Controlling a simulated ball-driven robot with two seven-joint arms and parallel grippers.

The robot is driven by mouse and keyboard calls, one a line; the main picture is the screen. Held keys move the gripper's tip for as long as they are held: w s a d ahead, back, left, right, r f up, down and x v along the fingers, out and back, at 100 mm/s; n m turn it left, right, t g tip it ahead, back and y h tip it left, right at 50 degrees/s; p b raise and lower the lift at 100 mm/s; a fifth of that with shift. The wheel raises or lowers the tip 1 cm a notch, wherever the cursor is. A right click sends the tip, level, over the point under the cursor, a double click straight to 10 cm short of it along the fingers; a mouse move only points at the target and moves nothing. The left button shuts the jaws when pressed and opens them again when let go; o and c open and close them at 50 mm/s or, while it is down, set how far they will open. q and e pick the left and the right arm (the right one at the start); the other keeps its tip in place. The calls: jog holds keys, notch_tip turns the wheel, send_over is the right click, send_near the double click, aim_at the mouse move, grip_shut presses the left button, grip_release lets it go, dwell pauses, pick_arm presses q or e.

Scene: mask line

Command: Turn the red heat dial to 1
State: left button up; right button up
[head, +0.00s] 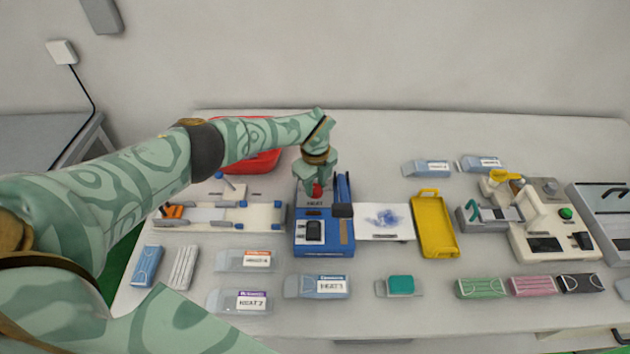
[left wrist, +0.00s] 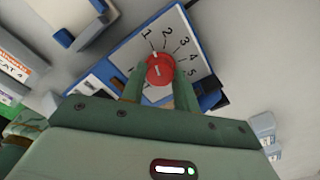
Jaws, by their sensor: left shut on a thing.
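The red heat dial (head: 316,190) sits at the back of the blue heat machine (head: 341,246), mostly covered by my left gripper (head: 316,183) in the head view. In the left wrist view the dial (left wrist: 160,70) stands on a white number plate (left wrist: 170,35) marked 1 to 5. The fingers of my left gripper (left wrist: 158,80) are shut on the dial from both sides. The dial's white mark looks to point upward in that view, roughly between 1 and 2; the exact setting is hard to tell. My right gripper is not in view.
A white sheet with a blue patch (head: 386,220) and a yellow tray (head: 435,226) lie right of the machine. A red bin (head: 258,164) stands behind my left arm. Labelled packs, including HEAT 1 (head: 318,287) and HEAT 2 (head: 240,301), lie in front.

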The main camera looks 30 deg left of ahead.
aim_at(315, 187)
pick_arm(q)
jog(key=shift+n, duration=0.3)
dwell(0.4)
jog(key=o, duration=1)
jog(key=shift+r+p, duration=1.9)
jog(key=shift+r, duration=6.25)
